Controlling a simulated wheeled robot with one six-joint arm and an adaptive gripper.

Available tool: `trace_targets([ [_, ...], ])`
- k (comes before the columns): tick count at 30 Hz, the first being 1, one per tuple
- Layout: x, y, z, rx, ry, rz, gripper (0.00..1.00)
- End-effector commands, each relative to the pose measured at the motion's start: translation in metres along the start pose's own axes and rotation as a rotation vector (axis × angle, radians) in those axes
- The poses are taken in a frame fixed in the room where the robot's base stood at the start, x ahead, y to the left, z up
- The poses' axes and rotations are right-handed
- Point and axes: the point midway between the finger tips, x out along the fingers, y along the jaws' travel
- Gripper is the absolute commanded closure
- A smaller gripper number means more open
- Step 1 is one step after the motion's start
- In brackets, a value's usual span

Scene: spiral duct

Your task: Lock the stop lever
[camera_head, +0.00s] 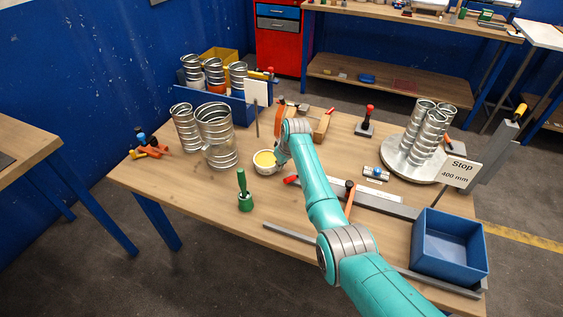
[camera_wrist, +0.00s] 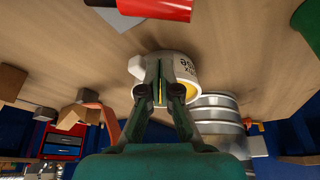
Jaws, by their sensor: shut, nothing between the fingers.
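The sign reading "Stop 400 mm" (camera_head: 458,172) stands at the right of the bench. An upright orange lever with a dark knob (camera_head: 349,199) stands on the grey rail (camera_head: 385,203) left of the sign; it looks like the stop lever. Whether it is locked cannot be told. My gripper (camera_head: 280,158) is well left of that lever, beside a white cup with yellow contents (camera_head: 264,163). In the wrist view my gripper (camera_wrist: 163,72) is shut and empty, its fingers in front of the cup (camera_wrist: 190,70). The orange lever is not clear there.
A blue bin (camera_head: 448,246) stands at the front right. Spiral ducts (camera_head: 215,135) stand left, others on a round plate (camera_head: 408,163). A green-handled tool (camera_head: 244,192) and a red-knobbed lever (camera_head: 367,120) stand upright. The bench's front left is clear.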

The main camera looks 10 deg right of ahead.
Motion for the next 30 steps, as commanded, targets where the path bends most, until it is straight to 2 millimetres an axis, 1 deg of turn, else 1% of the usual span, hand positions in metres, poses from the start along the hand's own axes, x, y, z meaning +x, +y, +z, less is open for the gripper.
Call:
trace_targets([
  [1,0.003,0.0,0.001,0.0,0.0,0.0,1.0],
  [18,-0.006,0.0,0.037,0.001,0.001,0.0,1.0],
  [30,-0.007,0.0,0.039,0.001,0.0,0.0,1.0],
])
